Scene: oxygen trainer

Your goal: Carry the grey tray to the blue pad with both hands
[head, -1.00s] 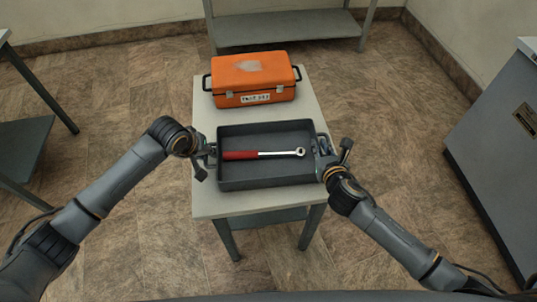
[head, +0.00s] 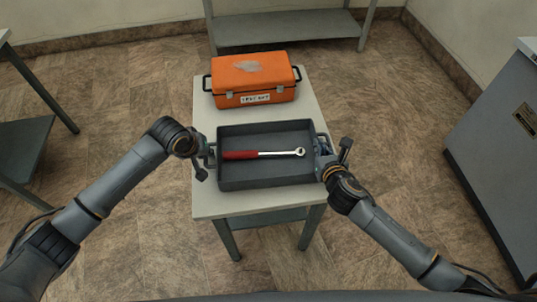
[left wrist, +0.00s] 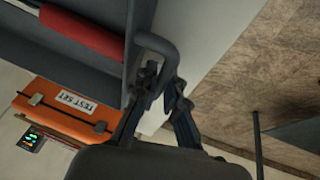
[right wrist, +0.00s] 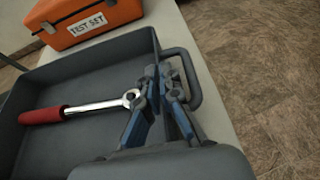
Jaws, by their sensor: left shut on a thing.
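The grey tray (head: 265,182) sits on a small light-topped table and holds a red-handled ratchet wrench (head: 262,154). My left gripper (head: 208,157) is at the tray's left handle and shut on it; the handle (left wrist: 160,44) shows between the fingers in the left wrist view. My right gripper (head: 322,150) is at the tray's right end. In the right wrist view its fingers (right wrist: 160,75) are apart, close to the tray's right handle (right wrist: 192,72), with no clear grip on it. No blue pad shows in any view.
An orange test-set case (head: 253,80) stands behind the tray on the same table (head: 205,205). A grey cabinet (head: 500,140) is at the right, a dark-shelved table (head: 25,145) at the left, and a shelf unit (head: 290,30) at the back. The floor between is clear.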

